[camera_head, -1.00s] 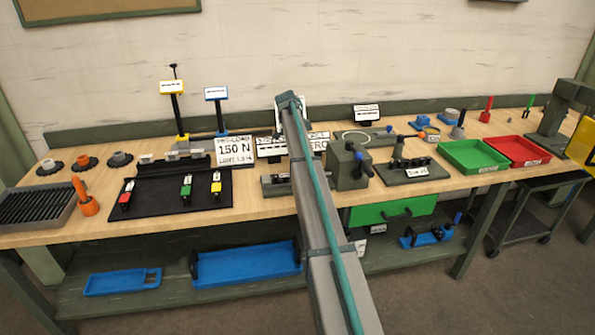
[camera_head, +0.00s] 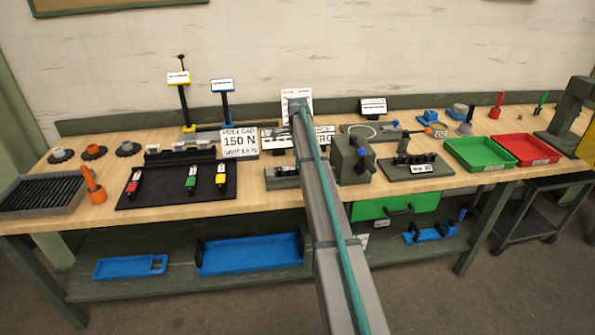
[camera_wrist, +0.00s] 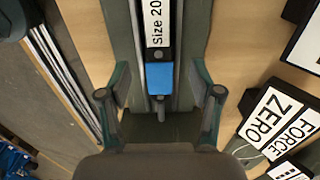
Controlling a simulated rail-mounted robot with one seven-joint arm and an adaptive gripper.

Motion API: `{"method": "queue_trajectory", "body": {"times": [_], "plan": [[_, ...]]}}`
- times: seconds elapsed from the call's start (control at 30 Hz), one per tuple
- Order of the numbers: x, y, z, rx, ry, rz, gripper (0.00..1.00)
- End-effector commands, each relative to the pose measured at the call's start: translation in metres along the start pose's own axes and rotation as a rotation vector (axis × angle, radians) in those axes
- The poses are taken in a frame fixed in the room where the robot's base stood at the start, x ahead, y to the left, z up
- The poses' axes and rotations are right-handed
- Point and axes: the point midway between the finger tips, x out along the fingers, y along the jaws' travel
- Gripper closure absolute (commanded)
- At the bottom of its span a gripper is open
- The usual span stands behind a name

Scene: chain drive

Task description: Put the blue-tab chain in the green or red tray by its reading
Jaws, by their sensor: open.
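In the wrist view, a blue tab (camera_wrist: 160,78) with a white "Size 20" label (camera_wrist: 156,22) lies along a grey-green fixture channel (camera_wrist: 190,40). My gripper (camera_wrist: 162,94) is open around the tab, one finger on each side, with gaps to both. How far the fingertips are above it I cannot tell. Chain links are not clearly visible there. In the head view my arm hides the gripper and the blue tab. The green tray (camera_head: 480,153) and the red tray (camera_head: 527,149) stand side by side at the right, both empty. No reading is legible.
A black mat (camera_head: 160,197) holds chains with red (camera_head: 133,184), green (camera_head: 191,181) and yellow (camera_head: 221,179) tabs. A 150 N card (camera_head: 240,141) stands behind it. A "FORCE ZERO" card (camera_wrist: 275,120) is near my gripper.

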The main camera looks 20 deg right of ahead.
Motion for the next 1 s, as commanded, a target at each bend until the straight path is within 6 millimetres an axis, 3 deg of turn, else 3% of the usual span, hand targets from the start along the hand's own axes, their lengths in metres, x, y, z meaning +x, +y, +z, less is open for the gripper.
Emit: {"method": "queue_trajectory", "body": {"times": [0.33,0.63,1.0], "plan": [[0.04,0.003,0.0,0.0,0.0,0.002,0.35],[0.047,0.002,0.0,0.0,0.0,0.0,0.35],[0.047,0.002,0.0,0.0,0.0,0.0,0.97]]}}
